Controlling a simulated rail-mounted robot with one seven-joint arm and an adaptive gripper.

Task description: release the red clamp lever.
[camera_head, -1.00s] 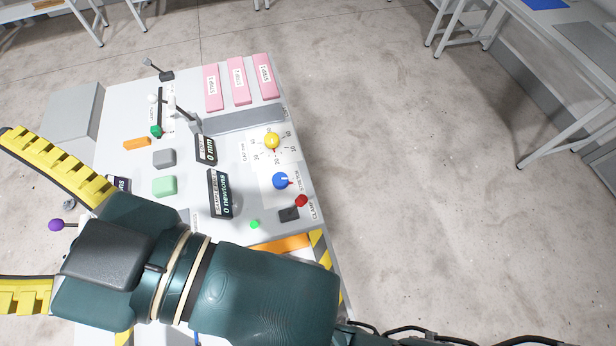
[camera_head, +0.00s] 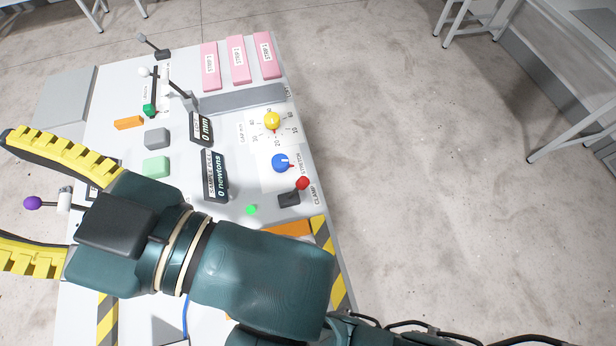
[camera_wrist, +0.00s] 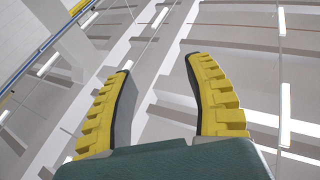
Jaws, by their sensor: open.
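The red clamp lever (camera_head: 302,183) has a red knob on a dark block near the right edge of the panel, beside a CLAMP label in the head view. My gripper (camera_head: 5,196) is at the left side of the head view, open and empty, its yellow fingers spread apart and pointing left, away from the lever. My dark green wrist lies between it and the lever's side of the panel. In the wrist view my gripper (camera_wrist: 158,62) shows open fingers with only ceiling and lights behind them. The lever is not in the wrist view.
A blue knob (camera_head: 281,162) and a yellow knob (camera_head: 272,120) sit above the lever. A green button (camera_head: 251,210) is left of it. A purple-knobbed lever (camera_head: 33,203) stands between my fingers in the picture. Free floor (camera_head: 420,200) lies right of the panel.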

